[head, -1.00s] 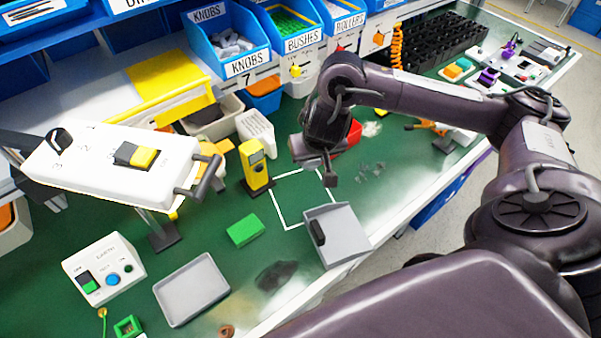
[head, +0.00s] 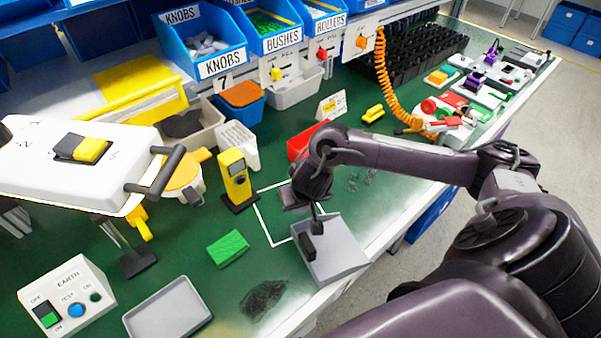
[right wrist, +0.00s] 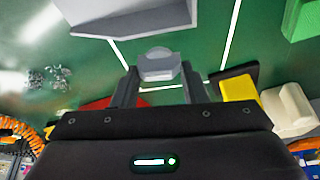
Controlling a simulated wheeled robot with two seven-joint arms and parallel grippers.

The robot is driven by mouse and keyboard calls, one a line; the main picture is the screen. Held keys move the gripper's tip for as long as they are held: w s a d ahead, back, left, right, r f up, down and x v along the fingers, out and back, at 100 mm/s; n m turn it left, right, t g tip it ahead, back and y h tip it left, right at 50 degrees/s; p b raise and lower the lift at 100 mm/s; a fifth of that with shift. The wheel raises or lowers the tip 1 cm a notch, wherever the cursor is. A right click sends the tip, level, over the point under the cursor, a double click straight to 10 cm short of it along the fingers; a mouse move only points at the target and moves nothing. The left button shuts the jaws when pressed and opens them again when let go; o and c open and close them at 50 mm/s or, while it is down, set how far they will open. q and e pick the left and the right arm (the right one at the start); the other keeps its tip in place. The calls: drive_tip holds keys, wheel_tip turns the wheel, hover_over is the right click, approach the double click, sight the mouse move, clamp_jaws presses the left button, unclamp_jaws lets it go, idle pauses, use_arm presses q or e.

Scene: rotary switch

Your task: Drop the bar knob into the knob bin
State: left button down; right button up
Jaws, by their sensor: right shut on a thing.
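My right gripper (right wrist: 157,80) is shut on a pale grey piece (right wrist: 159,67) with a narrower raised top, which looks like the bar knob. My left gripper is not in view.
A yellow device (head: 236,178) and a green block (head: 228,248) stand left of the gripper. A red bin (head: 303,142) is behind the arm.

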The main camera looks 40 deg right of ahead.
sight(301, 211)
drive_tip(key=shift+f+b, duration=0.6)
drive_tip(key=shift+f, duration=1.55)
drive_tip(key=o, duration=0.9)
drive_tip(key=shift+f, duration=0.15)
